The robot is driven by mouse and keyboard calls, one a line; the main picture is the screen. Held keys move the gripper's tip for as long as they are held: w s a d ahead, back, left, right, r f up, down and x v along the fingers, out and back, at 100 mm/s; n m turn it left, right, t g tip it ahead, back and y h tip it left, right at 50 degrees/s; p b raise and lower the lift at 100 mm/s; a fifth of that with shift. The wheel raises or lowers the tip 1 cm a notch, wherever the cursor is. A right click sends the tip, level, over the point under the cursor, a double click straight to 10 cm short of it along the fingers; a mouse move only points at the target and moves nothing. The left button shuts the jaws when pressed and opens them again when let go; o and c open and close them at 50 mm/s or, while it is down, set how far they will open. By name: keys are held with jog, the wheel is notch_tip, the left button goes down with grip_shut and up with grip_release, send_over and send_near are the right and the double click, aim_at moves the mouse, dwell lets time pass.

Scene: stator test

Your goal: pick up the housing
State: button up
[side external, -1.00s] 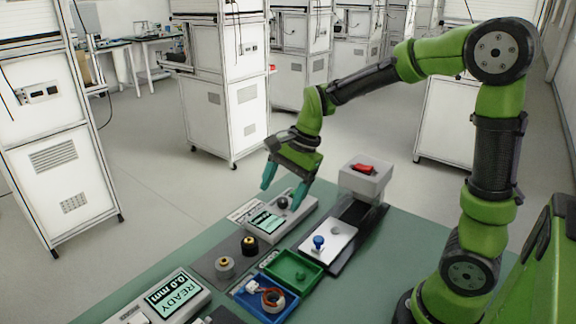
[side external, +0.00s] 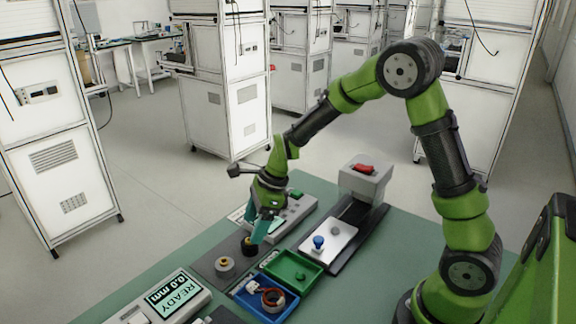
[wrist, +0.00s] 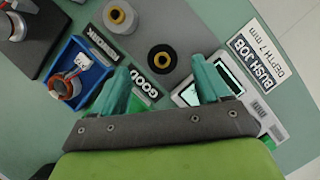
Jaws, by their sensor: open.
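Two round parts with yellow centres stand on the grey pad, and I cannot tell for sure which one is called the housing. The black part (side external: 248,247) is right under my gripper (side external: 259,236). The grey part (side external: 225,265) is beside it, nearer the camera. In the wrist view, the black part (wrist: 163,59) lies ahead of and between the two teal fingertips (wrist: 160,68), and the grey part (wrist: 118,17) is farther up and left. My gripper is open with nothing between its fingers. In the side view, the fingers partly cover the black part.
A blue tray (side external: 290,309) holds a copper-wound part; a green tray (side external: 313,267) stands beside it. A press (side external: 366,180) with a red top and a plate with a blue knob (side external: 318,243) are to the right. A READY display (side external: 174,297) stands at front left.

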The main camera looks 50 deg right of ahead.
aim_at(250, 247)
jog(key=shift+d+x, duration=0.15)
jog(key=shift+x, duration=1.35)
jog(key=shift+d+x, duration=0.1)
jog(key=shift+x, duration=1.35)
jog(key=shift+f, duration=0.1)
jog(key=c, duration=1.2)
jog(key=shift+o, duration=0.2)
